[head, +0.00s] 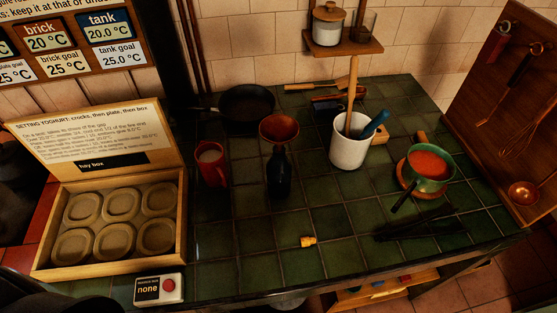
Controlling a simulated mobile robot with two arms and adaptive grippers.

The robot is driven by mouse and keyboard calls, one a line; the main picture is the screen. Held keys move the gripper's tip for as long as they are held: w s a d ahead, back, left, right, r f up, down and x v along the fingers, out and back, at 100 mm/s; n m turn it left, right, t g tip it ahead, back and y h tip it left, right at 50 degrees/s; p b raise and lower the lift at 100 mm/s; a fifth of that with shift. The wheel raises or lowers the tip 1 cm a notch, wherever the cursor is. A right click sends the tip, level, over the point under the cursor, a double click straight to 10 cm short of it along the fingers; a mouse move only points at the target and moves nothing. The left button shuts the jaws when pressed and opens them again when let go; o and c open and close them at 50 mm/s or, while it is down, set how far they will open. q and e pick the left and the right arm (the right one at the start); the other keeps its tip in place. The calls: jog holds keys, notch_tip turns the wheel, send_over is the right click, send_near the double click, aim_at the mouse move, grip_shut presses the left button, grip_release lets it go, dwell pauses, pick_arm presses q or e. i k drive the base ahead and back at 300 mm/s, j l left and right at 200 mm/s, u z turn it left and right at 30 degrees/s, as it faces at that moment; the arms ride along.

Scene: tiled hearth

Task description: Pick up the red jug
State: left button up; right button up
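The red jug (213,174) stands upright on the green tiled top, left of the middle in the head view. It is a small red vessel with pale contents showing at its mouth. A dark bottle (279,178) with a wide copper funnel (279,128) on it stands close to its right. The open wooden hay box (183,225) is to its left. Neither of my grippers can be made out in the head view. Nothing is seen touching the jug.
A black pan (247,106) lies behind the jug. A white crock (349,152) with utensils and a green pot (428,180) of red liquid stand to the right. A yellow piece (308,241) and a red-button box (169,287) are in front. Tiles before the jug are clear.

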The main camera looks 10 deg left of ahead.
aim_at(210, 155)
jog(key=k+j, duration=0.7)
jog(key=k, duration=0.1)
